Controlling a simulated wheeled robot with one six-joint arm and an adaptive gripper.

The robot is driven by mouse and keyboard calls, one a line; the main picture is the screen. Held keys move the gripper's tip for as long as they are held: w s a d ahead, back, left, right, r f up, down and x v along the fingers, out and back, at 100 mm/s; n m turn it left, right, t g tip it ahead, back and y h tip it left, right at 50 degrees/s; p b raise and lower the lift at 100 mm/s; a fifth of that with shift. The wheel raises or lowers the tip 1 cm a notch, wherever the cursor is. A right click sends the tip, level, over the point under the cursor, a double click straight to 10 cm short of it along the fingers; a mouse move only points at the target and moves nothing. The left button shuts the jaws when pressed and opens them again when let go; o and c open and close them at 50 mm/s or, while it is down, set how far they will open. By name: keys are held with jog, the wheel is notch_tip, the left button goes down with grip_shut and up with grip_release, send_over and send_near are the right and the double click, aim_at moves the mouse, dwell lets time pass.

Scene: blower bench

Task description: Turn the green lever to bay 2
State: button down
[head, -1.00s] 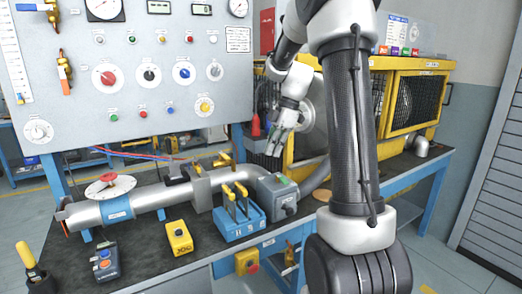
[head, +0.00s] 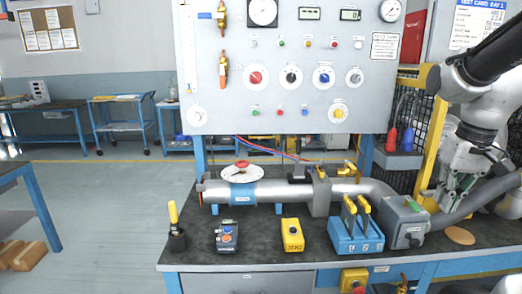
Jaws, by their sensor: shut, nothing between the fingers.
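My gripper (head: 447,198) is at the right in the head view, low beside the grey motor box at the pipe's right end. Its fingers look shut and hold nothing. Green patches show at the fingers, and I cannot tell if they belong to the gripper or lie behind it.
The bench (head: 210,257) carries a grey pipe (head: 285,193), a grey motor box (head: 408,222), a yellow button box (head: 292,235), a grey button box (head: 227,238) and a yellow-handled stick (head: 175,225). A gauge panel (head: 300,110) stands behind.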

aim_at(414, 206)
jog(key=s+a+r+n+t, duration=0.1)
jog(key=s+a+r+t, duration=0.15)
jog(key=s, duration=0.45)
jog(key=w+a+f+n+g+h, duration=0.35)
jog(key=w+f+n, duration=0.25)
jog(key=w, duration=0.4)
jog(key=w+a+f+n+g+h, duration=0.35)
jog(key=w+f+n, duration=0.2)
jog(key=w, duration=0.45)
jog(key=w+r+n+t+h, duration=0.2)
jog(key=w+n, duration=0.2)
jog(key=w, duration=0.3)
jog(key=shift+n, duration=0.55)
jog(key=x, duration=0.4)
jog(key=d+r+x, duration=0.1)
jog(key=x, duration=0.3)
jog(key=d+r+x, duration=0.1)
jog(key=x, duration=0.3)
jog(key=shift+s, duration=0.35)
jog(key=shift+d, duration=0.65)
